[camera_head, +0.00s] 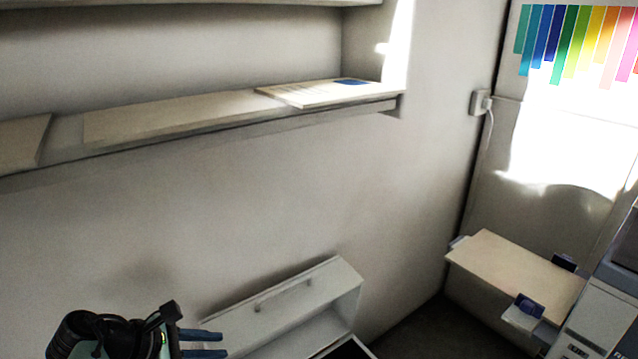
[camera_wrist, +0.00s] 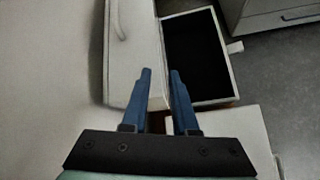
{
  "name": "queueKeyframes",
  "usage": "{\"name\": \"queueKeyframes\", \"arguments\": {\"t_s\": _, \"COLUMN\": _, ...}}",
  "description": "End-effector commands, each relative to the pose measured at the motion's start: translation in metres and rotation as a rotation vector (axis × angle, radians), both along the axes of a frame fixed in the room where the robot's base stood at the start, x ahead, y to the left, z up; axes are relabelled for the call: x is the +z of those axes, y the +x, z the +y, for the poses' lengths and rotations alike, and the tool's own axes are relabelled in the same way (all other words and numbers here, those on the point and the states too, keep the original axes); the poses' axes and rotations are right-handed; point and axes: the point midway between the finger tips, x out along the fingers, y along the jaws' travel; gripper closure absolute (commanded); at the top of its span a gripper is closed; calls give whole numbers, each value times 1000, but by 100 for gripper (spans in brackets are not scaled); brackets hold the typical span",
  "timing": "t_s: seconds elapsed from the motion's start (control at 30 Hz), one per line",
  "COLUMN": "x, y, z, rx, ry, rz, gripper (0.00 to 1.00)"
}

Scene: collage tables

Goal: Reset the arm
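My gripper (camera_head: 223,344) is at the bottom left of the head view, with its two blue fingers pointing right and a gap between them. It also shows in the wrist view (camera_wrist: 161,72), open, with nothing between the fingertips. Beyond it in the head view is a white cabinet (camera_head: 345,283) with a handle on its panel. In the wrist view the cabinet's light panel (camera_wrist: 133,50) is left of and behind the fingers. A drawer (camera_wrist: 236,85) with a dark, seemingly empty inside stands open to their right. I cannot tell whether the fingers touch anything.
A long wall shelf (camera_head: 240,127) with flat boards (camera_head: 180,115) on it runs across the upper left. A small wooden table (camera_head: 515,268) stands at the right, beside a grey machine (camera_head: 597,310). Dark floor (camera_head: 440,330) shows between cabinet and table. Coloured strips (camera_head: 570,40) hang at the upper right.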

Motion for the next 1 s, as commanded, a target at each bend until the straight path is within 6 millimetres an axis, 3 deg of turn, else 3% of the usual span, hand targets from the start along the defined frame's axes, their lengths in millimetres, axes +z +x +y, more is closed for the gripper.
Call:
{"name": "queueKeyframes", "arguments": {"t_s": 0.13, "x": 13, "y": 20, "z": -10, "rx": -150, "ry": 349, "rz": -180, "gripper": 73}}
{"name": "queueKeyframes", "arguments": {"t_s": 0.27, "x": 40, "y": 34, "z": -25, "rx": -292, "ry": 656, "rz": -345, "gripper": 73}}
{"name": "queueKeyframes", "arguments": {"t_s": 0.5, "x": 122, "y": 41, "z": -80, "rx": -543, "ry": 1216, "rz": -663, "gripper": 73}}
{"name": "queueKeyframes", "arguments": {"t_s": 0.67, "x": 189, "y": 23, "z": -127, "rx": -661, "ry": 1571, "rz": -866, "gripper": 73}}
{"name": "queueKeyframes", "arguments": {"t_s": 0.9, "x": 282, "y": -33, "z": -191, "rx": -720, "ry": 2022, "rz": -1098, "gripper": 73}}
{"name": "queueKeyframes", "arguments": {"t_s": 0.97, "x": 310, "y": -46, "z": -197, "rx": -676, "ry": 2115, "rz": -1147, "gripper": 73}}
{"name": "queueKeyframes", "arguments": {"t_s": 1.0, "x": 336, "y": -49, "z": -195, "rx": -592, "ry": 2153, "rz": -1185, "gripper": 73}}
